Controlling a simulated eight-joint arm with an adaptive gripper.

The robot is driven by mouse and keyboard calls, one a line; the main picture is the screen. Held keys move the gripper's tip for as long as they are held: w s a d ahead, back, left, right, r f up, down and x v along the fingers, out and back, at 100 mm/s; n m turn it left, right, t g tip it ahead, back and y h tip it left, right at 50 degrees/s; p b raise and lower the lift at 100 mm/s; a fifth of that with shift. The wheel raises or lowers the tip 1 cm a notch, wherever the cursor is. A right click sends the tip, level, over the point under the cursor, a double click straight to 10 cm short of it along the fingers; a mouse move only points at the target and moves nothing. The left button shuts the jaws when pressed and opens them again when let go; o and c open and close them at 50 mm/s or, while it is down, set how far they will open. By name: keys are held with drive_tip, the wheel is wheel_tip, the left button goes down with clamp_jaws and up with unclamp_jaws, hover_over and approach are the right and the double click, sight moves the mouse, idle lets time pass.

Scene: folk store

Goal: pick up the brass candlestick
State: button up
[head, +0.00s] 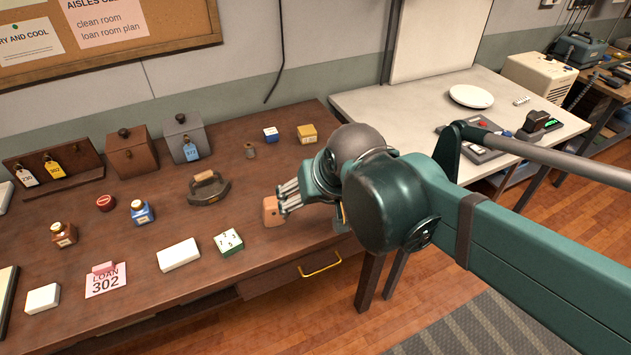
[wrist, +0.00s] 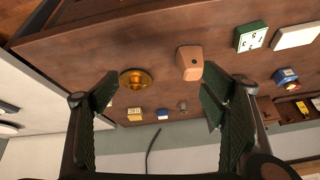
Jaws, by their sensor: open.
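The brass candlestick (wrist: 136,78) shows in the wrist view as a round, shiny golden dish on the dark wooden table, seen from above. It lies between the two finger lines, nearer the left finger. My gripper (wrist: 160,82) is open and empty, with its fingers spread above the table. In the head view, my gripper (head: 314,205) is over the table's right front part and hides most or all of the candlestick.
A tan wooden block (wrist: 189,63) sits close by, near the right finger; it also shows in the head view (head: 271,211). A green-and-white numbered box (head: 229,241), a flat iron-like tool (head: 209,189) and a yellow box (head: 307,133) stand farther off on the table (head: 150,285).

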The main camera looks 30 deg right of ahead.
drive_tip(key=shift+w+d+f+m+g+p, duration=0.9)
drive_tip(key=shift+w+d+m+p, duration=0.65)
drive_tip(key=shift+w+m+p, duration=1.15)
drive_tip(key=shift+w+d+f+m+g+p, duration=0.6)
drive_tip(key=shift+w+d+m+g+p, duration=0.75)
drive_tip(key=shift+w+m+p, duration=1.35)
drive_tip(key=shift+w+d+f+m+g+p, duration=0.8)
drive_tip(key=shift+w+d+m+p, duration=0.9)
drive_tip(key=shift+w+m+p, duration=1)
drive_tip(key=shift+w+n+b, duration=0.4)
drive_tip(key=shift+b, duration=0.05)
drive_tip(key=shift+f, duration=0.1)
drive_tip(key=shift+f, duration=1.2)
drive_tip(key=shift+w+f+b, duration=0.2)
drive_tip(key=shift+f+b, duration=0.25)
drive_tip(key=shift+f, duration=2.15)
